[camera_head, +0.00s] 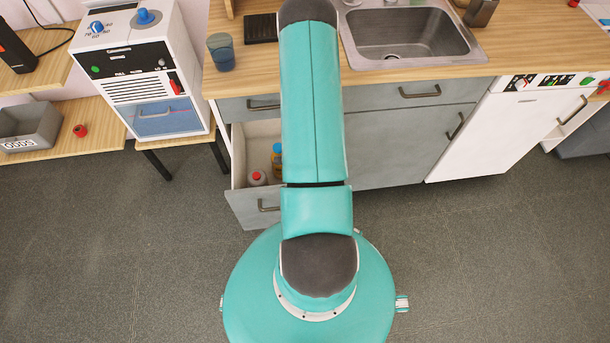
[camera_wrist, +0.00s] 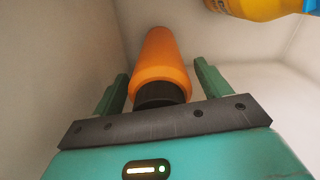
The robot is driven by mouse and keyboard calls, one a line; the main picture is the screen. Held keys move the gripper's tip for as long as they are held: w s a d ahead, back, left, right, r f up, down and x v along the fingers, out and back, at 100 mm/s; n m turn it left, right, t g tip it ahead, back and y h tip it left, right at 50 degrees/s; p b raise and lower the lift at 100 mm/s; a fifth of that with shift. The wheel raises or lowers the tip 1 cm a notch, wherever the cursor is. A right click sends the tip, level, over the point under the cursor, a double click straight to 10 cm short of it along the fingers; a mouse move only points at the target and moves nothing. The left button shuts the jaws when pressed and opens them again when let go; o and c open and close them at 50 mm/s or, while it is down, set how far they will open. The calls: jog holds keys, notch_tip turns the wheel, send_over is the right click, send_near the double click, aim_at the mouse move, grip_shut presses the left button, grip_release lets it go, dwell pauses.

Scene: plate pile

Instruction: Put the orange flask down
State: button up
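The orange flask (camera_wrist: 160,62), with a black end (camera_wrist: 160,94) toward me, is in the wrist view, inside a pale-walled space that looks like the open drawer (camera_head: 240,165). My gripper (camera_wrist: 162,80) has its two green fingers on either side of the flask. Narrow gaps show between fingers and flask, so it looks open around it. I cannot tell whether the flask rests on the drawer floor. In the head view my arm hides the gripper and flask.
A yellow bottle (camera_wrist: 258,8) is close by at upper right in the wrist view. In the head view, a red-capped bottle (camera_head: 257,178) and a yellow, blue-capped bottle (camera_head: 277,158) stand in the drawer. The counter (camera_head: 375,76) with its sink (camera_head: 408,35) is above.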

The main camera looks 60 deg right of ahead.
jog(key=shift+r, duration=0.15)
notch_tip(320, 180, up, 12)
jog(key=shift+r, duration=0.1)
jog(key=w+a+r+n+t, duration=0.1)
jog(key=w+a+r+n, duration=0.5)
jog(key=r, duration=0.5)
jog(key=w+a+r+n+t, duration=0.2)
jog(key=w+a+r+n, duration=0.4)
jog(key=r, duration=0.5)
jog(key=s+a+r+n+t, duration=0.1)
jog(key=s+a+r+n, duration=0.3)
jog(key=a+r+n, duration=0.3)
jog(key=s+a+r+n+t, duration=0.1)
jog(key=s+a+r+n, duration=0.3)
jog(key=a+r+n, duration=0.3)
jog(key=a+r, duration=0.4)
jog(key=r, duration=0.1)
jog(key=shift+s+a+r+t, duration=0.2)
jog(key=shift+a+r+t, duration=0.1)
jog(key=shift+a, duration=0.05)
